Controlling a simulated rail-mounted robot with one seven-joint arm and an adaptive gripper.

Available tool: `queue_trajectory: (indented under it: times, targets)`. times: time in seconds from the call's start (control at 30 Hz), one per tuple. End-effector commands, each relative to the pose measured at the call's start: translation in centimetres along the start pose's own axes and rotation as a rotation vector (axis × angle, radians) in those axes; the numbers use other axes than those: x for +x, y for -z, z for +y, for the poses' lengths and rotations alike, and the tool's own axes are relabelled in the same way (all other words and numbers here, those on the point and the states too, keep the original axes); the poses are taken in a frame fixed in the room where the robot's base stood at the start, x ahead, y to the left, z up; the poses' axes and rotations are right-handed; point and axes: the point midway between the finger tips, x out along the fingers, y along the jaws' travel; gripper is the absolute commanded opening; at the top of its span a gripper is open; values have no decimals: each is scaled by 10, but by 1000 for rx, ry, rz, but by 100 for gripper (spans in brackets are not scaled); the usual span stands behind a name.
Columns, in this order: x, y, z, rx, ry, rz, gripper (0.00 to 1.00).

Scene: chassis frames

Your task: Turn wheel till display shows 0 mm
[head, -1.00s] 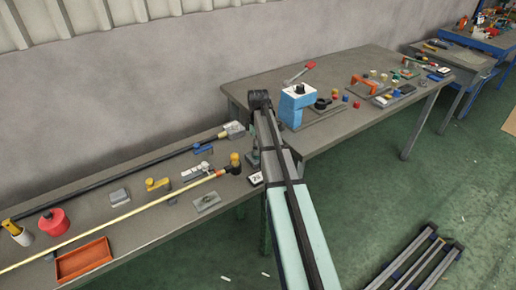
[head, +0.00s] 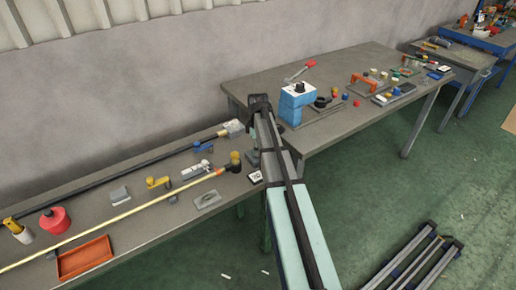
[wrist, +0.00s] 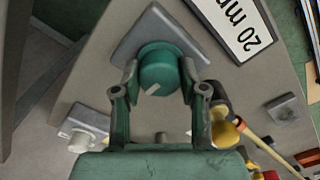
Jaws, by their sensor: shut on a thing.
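The wheel is a green round knob (wrist: 162,70) with a pale pointer mark, mounted on a grey square plate (wrist: 150,22) in the wrist view. My gripper (wrist: 160,76) has one finger on each side of the wheel and is shut on it. The pale mark points toward the lower left of the picture. The display (wrist: 238,22) is a white panel with a dark frame at the upper right, reading "20 mm", partly cut off by the picture edge. In the head view the display (head: 255,177) stands beside my arm and reads 20. My arm hides most of the wheel there.
In the wrist view, a light grey block with a knob (wrist: 84,126) lies at left, and a yellow-topped fitting (wrist: 224,132) is close to my right finger. In the head view, an orange tray (head: 84,258), a red round pot (head: 54,221) and long rods fill the near bench.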

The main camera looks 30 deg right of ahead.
Motion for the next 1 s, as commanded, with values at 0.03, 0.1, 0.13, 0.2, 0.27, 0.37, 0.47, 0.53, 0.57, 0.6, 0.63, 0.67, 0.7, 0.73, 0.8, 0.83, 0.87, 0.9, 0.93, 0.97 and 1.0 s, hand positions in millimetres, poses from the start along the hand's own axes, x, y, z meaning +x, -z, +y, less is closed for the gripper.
queue_trajectory:
  times: [0.03,0.1,0.13,0.2,0.27,0.37,0.47,0.53,0.57,0.6,0.63,0.67,0.7,0.73,0.8,0.83,0.87,0.9,0.93,0.97,1.0]
  targets:
    - [1,0,-1,6,2,0,7]
    - [1,0,-1,23,2,0,7]
    - [1,0,-1,34,2,0,7]
    - [1,0,-1,62,2,-1,7]
    - [1,0,-1,94,2,-1,7]
    - [1,0,-1,158,3,-1,7]
    - [1,0,-1,231,3,-1,7]
    - [1,0,-1,284,3,-1,7]
    - [1,0,-1,305,3,-1,7]
    - [2,0,-1,334,3,-1,7]
    - [2,0,-1,356,3,-1,7]
    - [2,0,-1,376,3,-1,7]
    - [2,0,-1,402,3,-1,7]
    - [2,0,-1,421,3,-1,7]
    - [2,0,-1,461,3,-1,7]
    - [2,0,-1,477,3,-1,7]
    - [2,0,-1,490,3,-1,7]
    - [2,0,-1,508,3,-1,7]
    - [2,0,-1,519,3,-1,7]
    - [2,0,-1,530,3,-1,7]
    - [2,0,-1,541,3,-1,7]
